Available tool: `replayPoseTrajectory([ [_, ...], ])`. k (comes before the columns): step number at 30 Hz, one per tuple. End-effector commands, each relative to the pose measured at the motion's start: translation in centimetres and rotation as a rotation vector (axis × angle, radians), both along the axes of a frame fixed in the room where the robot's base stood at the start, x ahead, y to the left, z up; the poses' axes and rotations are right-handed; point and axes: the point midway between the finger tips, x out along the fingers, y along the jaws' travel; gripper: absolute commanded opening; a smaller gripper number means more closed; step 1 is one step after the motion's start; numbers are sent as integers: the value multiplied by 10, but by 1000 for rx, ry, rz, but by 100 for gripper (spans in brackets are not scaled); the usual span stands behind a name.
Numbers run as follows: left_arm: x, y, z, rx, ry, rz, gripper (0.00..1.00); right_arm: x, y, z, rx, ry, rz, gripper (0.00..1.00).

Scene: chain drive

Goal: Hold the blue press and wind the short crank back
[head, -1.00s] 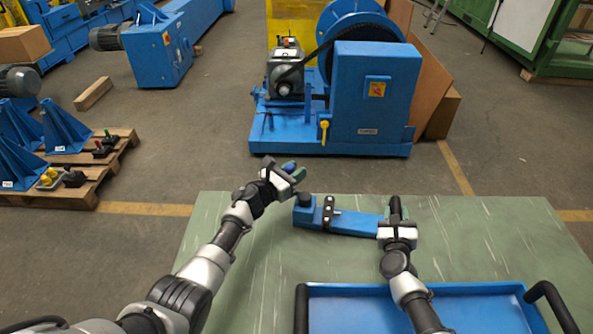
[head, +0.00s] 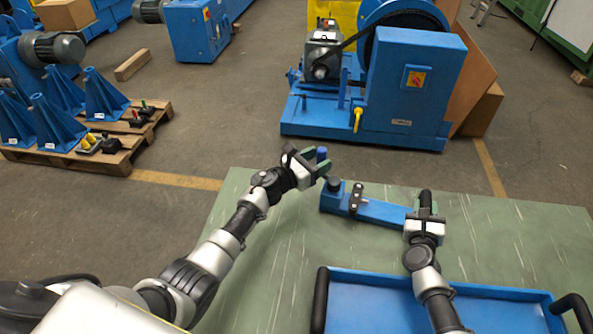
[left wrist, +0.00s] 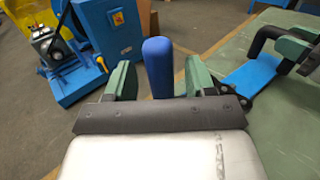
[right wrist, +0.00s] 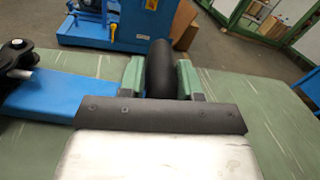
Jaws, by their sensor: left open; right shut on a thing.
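The blue press (head: 382,211) lies on the green table, a long blue bar with a black clamp across it and a dark round knob at its left end. My right gripper (head: 425,214) is shut on the black upright handle (right wrist: 160,68) at the press's right end. The short crank's blue grip (head: 321,154) stands upright by the press's left end. My left gripper (head: 316,164) is open around this grip. In the left wrist view the grip (left wrist: 158,66) stands between the two green fingers, with gaps on both sides. The crank's arm is hidden.
A blue tray (head: 480,288) with black handles stands at the table's near edge. The green table (head: 275,255) is bare between my arms. A large blue machine (head: 415,90) stands on the floor beyond, and a pallet (head: 135,150) with blue brackets is at the left.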

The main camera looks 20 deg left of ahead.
Motion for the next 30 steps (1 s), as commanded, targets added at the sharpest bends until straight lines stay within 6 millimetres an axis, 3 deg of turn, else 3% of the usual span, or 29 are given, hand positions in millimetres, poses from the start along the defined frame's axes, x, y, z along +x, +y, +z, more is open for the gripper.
replayPoseTrajectory([
  [6, -40, 25, -2, 5, 2, 0, 55, -1, -1, -3, -12, 5, 0, 0],
  [12, -66, 42, -1, 2, 1, 1, 55, -1, -1, -3, -12, 5, 0, 0],
  [28, -75, 48, -1, 0, 1, 1, 55, -1, -1, -3, -13, 5, 1, 0],
  [29, -75, 48, -1, 0, 1, 1, 55, -1, -1, -3, -12, 5, 1, 36],
  [30, -75, 48, -1, 0, 1, 1, 55, -1, -1, -3, -11, 5, 1, 43],
])
